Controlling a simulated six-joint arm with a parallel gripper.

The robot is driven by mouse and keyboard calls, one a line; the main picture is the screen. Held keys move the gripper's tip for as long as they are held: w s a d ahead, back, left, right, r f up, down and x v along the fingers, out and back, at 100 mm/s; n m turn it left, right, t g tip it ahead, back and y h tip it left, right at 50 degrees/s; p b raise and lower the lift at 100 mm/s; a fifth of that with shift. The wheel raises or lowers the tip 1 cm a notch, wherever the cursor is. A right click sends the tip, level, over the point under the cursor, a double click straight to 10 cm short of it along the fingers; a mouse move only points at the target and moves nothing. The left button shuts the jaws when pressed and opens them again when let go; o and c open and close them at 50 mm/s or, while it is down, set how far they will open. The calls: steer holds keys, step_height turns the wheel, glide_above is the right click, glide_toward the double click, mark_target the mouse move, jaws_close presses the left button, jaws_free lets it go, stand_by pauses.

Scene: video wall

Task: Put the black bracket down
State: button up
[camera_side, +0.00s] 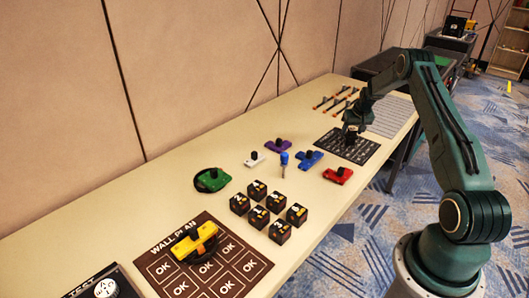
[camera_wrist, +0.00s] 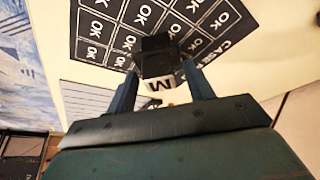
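The black bracket (camera_wrist: 156,58) shows in the wrist view as a dark blocky piece with a white lettered face. My gripper (camera_wrist: 160,72) has one finger on each side of it and appears shut on it. In the side view my gripper (camera_side: 356,122) is at the far part of the table, over the dark mat (camera_side: 362,155) of OK cells. The held piece (camera_side: 351,134) is a small dark shape just under the fingers. I cannot tell whether it touches the mat. The mat also fills the upper part of the wrist view (camera_wrist: 103,27).
Green (camera_side: 212,180), white (camera_side: 254,159), purple (camera_side: 278,146), blue (camera_side: 304,160) and red (camera_side: 338,175) pieces stand mid-table. Several black cubes (camera_side: 279,232) stand nearer. A yellow piece (camera_side: 194,243) is on the wall plan mat (camera_side: 235,266). Tools (camera_side: 334,101) lie behind my gripper.

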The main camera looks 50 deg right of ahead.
steer(key=shift+r, duration=0.15)
steer(key=v, duration=1.2)
stand_by(0.3)
stand_by(0.4)
steer(key=a+r+n, duration=0.1)
steer(key=a+r, duration=0.6)
steer(key=a, duration=0.3)
steer(key=a+r+n+t+y, duration=0.1)
steer(key=a+r+n, duration=0.1)
steer(key=a+r, duration=0.55)
steer(key=a+r+n, duration=0.1)
steer(key=a+r, duration=0.4)
steer(key=a, duration=0.6)
steer(key=s+a+r+n+t+y, duration=0.1)
steer(key=s+a+r+n, duration=0.25)
steer(key=s+a, duration=0.85)
steer(key=s+a+f+n+y, duration=0.1)
steer(key=s+a+f, duration=0.1)
steer(key=s+a, duration=0.5)
steer(key=s, duration=0.3)
steer(key=shift+a+f, duration=0.3)
steer(key=shift+a, duration=0.05)
